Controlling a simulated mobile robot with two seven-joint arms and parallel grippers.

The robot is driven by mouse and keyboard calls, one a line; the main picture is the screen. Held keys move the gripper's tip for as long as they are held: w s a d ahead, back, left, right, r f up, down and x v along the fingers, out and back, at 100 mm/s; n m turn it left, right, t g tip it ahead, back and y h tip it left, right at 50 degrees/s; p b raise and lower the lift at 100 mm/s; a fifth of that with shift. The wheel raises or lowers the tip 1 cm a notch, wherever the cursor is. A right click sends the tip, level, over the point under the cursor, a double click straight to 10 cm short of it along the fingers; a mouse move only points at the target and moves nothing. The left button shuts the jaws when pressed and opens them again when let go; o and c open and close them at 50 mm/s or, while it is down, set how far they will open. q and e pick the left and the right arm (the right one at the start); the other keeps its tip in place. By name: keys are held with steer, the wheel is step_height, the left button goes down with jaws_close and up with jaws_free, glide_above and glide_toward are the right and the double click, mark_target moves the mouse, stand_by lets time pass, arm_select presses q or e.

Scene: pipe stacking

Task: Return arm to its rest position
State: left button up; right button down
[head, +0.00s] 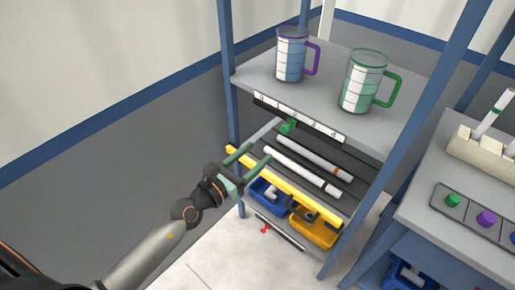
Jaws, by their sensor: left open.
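My left gripper (259,151) reaches in from the lower left, at the left end of the rack's middle shelf. Its two green fingers are spread apart with nothing between them. A white pipe (302,172) lies on the dark sloped shelf just right of the fingertips. A second white pipe (312,157) with an orange band near its right end lies behind it. Whether a fingertip touches the front pipe is hard to tell. My right gripper is not in view.
The rack's blue post (230,95) and yellow front bar (300,192) are close to my left gripper. Two mugs, purple-handled (290,58) and green-handled (362,84), stand on the top shelf. Blue (266,196) and yellow (314,232) bins sit below. Floor at left is clear.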

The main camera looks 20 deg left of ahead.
arm_select(q)
steer(key=s+f+m+g+y+p, duration=0.1)
steer(key=s+f+m+g, duration=0.3)
steer(key=s+f+m, duration=0.5)
steer(key=s+d+f+m+g+y+p, duration=0.1)
steer(key=s+f+m, duration=0.9)
steer(key=m, duration=1.5)
steer(key=s+g+y, duration=0.1)
steer(key=s+g, duration=0.1)
steer(key=shift+d+g+y+p, duration=0.3)
steer(key=shift+g+y+p, duration=0.05)
steer(key=shift+g+y, duration=0.05)
